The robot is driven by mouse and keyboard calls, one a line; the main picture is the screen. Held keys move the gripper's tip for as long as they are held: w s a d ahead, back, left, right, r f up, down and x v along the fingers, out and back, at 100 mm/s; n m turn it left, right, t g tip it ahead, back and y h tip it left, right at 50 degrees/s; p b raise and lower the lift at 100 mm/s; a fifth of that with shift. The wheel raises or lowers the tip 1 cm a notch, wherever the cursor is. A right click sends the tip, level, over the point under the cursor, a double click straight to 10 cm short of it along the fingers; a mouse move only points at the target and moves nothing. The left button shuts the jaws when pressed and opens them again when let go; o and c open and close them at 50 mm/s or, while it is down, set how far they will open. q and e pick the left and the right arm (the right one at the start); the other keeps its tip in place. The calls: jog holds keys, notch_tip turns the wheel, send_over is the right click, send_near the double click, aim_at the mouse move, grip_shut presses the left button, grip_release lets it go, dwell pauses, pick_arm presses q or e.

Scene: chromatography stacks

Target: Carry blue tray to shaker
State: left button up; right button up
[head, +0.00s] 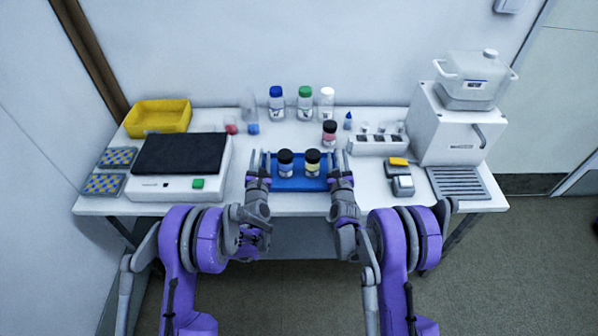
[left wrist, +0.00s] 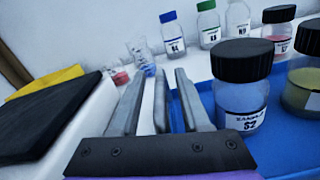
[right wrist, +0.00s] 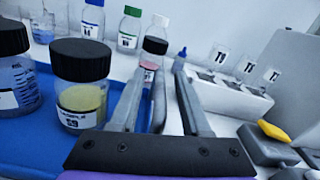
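The blue tray (head: 300,184) lies on the table at the front middle, between my two grippers. It carries two black-capped bottles, one with blue contents (head: 285,162) and one with yellow contents (head: 312,162). My left gripper (head: 259,158) is at the tray's left side, its fingers apart. My right gripper (head: 341,158) is at the right side, also with fingers apart. In both wrist views a narrow grey upright piece shows between the fingers, with gaps beside it. The shaker, a white box with a black top (head: 181,154) and green button, stands left of the tray.
A yellow bin (head: 158,117) and patterned racks (head: 103,183) are at the left. Capped bottles (head: 305,103) and a red-content bottle (head: 329,133) stand behind the tray. A white rack (head: 376,145), small device (head: 402,182) and large white machine (head: 450,130) are at the right.

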pick_arm(q)
grip_shut()
pick_arm(e)
grip_shut()
pick_arm(q)
jog(key=shift+a, duration=0.1)
pick_arm(e)
jog(key=shift+d, duration=0.15)
dwell(0.7)
